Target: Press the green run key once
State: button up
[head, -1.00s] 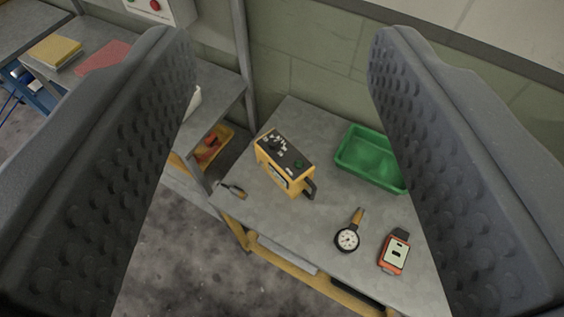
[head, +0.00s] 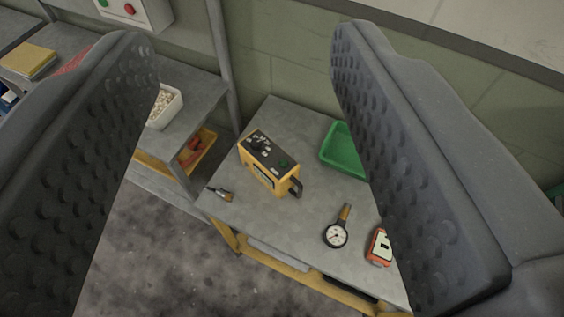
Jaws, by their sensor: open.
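A yellow box-shaped control unit (head: 266,178) with a dark top face and a black handle stands on a grey table. Its top carries a black knob, several small pale keys and one green key (head: 283,163) near the right end. A wall box at the top left also has a green button (head: 103,3) and a red button (head: 129,9); no labels are readable. My gripper (head: 245,45) is open, with its two wide ridged fingers at the left and right of the picture. The control unit shows in the gap, apart from both fingers.
The grey table (head: 285,222) also holds a green tray (head: 343,150) partly behind the right finger, a dial gauge (head: 336,234), an orange meter (head: 379,246) and a small brush-like tool (head: 220,194). A shelf at left holds a white bin (head: 164,106). A grey post stands behind.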

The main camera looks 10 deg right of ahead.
jog(key=shift+c, duration=0.3)
grip_shut()
dwell(1.3)
